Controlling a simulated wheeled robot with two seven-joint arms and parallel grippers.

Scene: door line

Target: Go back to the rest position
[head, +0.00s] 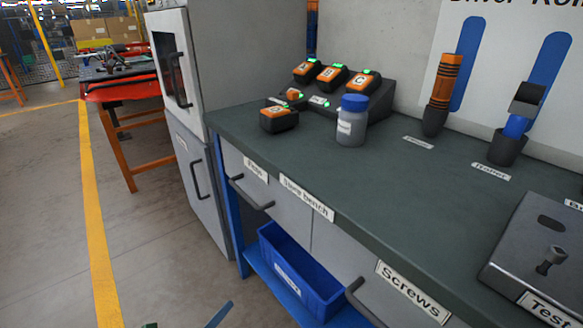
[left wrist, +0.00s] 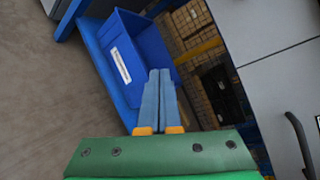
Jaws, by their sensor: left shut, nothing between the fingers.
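My left gripper (head: 219,314) shows only as a blue fingertip piece at the bottom edge of the head view, low in front of the bench and left of the blue bin. In the left wrist view the left gripper (left wrist: 160,74) has its two blue fingers pressed together, with nothing between them. The fingers overlap the blue bin (left wrist: 118,62) in that view; I cannot tell whether they touch it. My right gripper is in neither view.
The bench top (head: 330,170) holds a charger with orange batteries, a blue-lidded bottle (head: 352,122), tools in holders and a grey test block (head: 540,250). Drawer handles stick out in front. A blue bin (head: 300,272) sits on the low shelf. The floor at left is clear.

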